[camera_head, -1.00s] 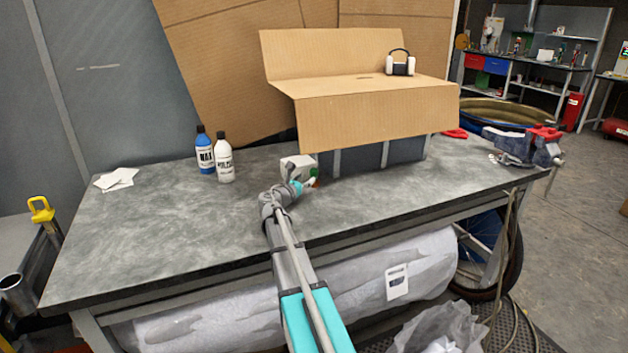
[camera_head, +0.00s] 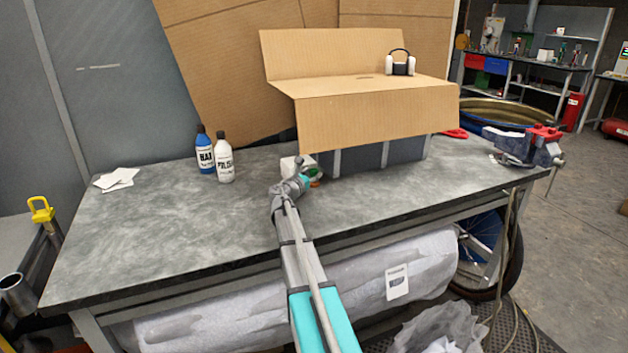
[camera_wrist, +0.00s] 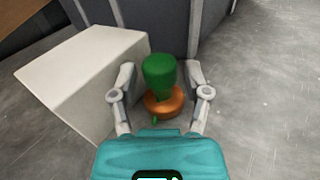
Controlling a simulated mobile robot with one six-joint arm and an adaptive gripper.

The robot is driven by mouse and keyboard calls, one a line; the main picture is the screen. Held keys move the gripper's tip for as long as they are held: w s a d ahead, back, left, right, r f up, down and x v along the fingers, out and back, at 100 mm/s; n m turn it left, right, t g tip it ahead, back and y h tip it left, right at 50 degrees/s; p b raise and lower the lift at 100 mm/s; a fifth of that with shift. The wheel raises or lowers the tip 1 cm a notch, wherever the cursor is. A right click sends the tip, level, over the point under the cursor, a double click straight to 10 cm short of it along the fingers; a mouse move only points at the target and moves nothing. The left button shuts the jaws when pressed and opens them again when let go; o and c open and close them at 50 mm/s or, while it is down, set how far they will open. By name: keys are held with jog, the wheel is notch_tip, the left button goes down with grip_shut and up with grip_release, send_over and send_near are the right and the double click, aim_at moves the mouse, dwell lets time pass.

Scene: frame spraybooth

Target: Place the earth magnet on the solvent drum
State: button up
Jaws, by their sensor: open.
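A small piece with a green grip and a copper-orange round base, which looks like the earth magnet (camera_wrist: 159,98), stands upright on the grey bench top (camera_head: 170,230). My gripper (camera_wrist: 160,75) is open, with one finger on each side of it; whether they touch it is unclear. In the head view my gripper (camera_head: 312,176) is at the near side of the grey bin, and the magnet shows only as a small patch of green and orange there. A large round vessel with a golden rim (camera_head: 505,106) behind the bench may be the solvent drum; I cannot tell surely.
A white box (camera_wrist: 75,75) stands close left of my gripper. A grey bin (camera_head: 360,158) under an open cardboard box (camera_head: 375,108) is just behind. Two bottles (camera_head: 214,158) stand left, and a vise (camera_head: 525,147) sits at the right end. The left bench top is mostly clear.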

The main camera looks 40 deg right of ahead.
grip_shut()
jog(key=shift+r, duration=0.1)
dwell(0.3)
jog(key=shift+s+a+r+p, duration=0.2)
jog(key=shift+a+r+p, duration=0.35)
jog(key=shift+p, duration=0.1)
jog(key=s+a+r+p, duration=0.2)
jog(key=a+r+p, duration=0.1)
jog(key=a, duration=0.3)
jog(key=s+a+r+p, duration=0.2)
jog(key=a+r+p, duration=0.1)
jog(key=a, duration=0.3)
jog(key=shift+s+r+p, duration=0.35)
jog(key=shift+s+p, duration=0.05)
